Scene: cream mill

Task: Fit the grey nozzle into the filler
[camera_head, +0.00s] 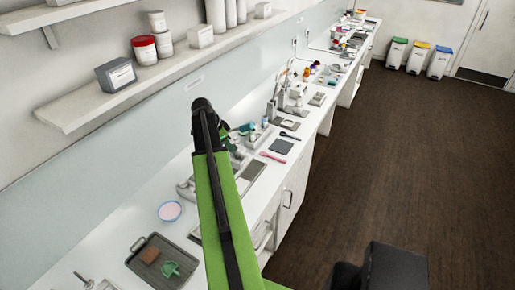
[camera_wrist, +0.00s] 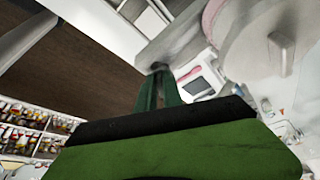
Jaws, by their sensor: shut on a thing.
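My gripper (camera_wrist: 160,88) shows in the wrist view as two dark green fingers close together, past the black and green wrist edge. They are shut on a small grey piece at their tips, which I take as the grey nozzle (camera_wrist: 160,67); little of it shows. In the head view my gripper is partly hidden behind my green arm, over the counter. I cannot pick out the filler for certain. A white upright device (camera_head: 291,103) stands on the counter beyond the gripper. In the wrist view a large, pale round body (camera_wrist: 265,45) fills the upper right.
On the long white counter lie a dark tray (camera_head: 139,267) with a brown block and green piece, a pink-filled blue bowl (camera_head: 170,211), a dark square pad (camera_head: 281,146) and a pink tool (camera_head: 272,157). Shelves line the left wall. The brown floor at right is clear up to the bins (camera_head: 417,58).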

